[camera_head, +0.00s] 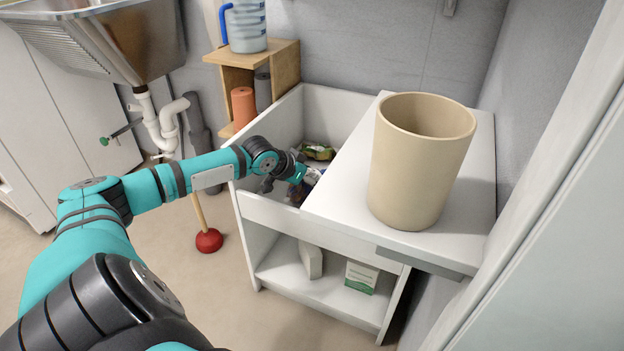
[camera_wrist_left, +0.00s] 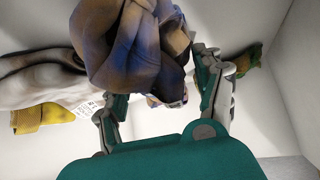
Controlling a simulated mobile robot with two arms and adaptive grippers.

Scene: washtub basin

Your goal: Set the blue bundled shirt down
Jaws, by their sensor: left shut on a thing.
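The blue bundled shirt (camera_wrist_left: 138,50) is a crumpled blue and brown cloth, seen large in the left wrist view. My left gripper (camera_wrist_left: 160,98) is shut on it, with a finger on either side. In the head view my left gripper (camera_head: 290,176) reaches into the open basin (camera_head: 270,212) of the white washtub unit. There the shirt (camera_head: 308,182) shows only as a small dark patch beside the gripper, partly hidden by it. I cannot tell whether the shirt touches the basin floor. My right gripper is not in view.
Green cloth (camera_head: 318,151) lies at the basin's back. The left wrist view shows a grey-white cloth with a tag (camera_wrist_left: 50,82) and a yellow piece (camera_wrist_left: 40,117). A tan bin (camera_head: 420,165) stands on the white board right of the basin. A plunger (camera_head: 208,239) stands on the floor.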

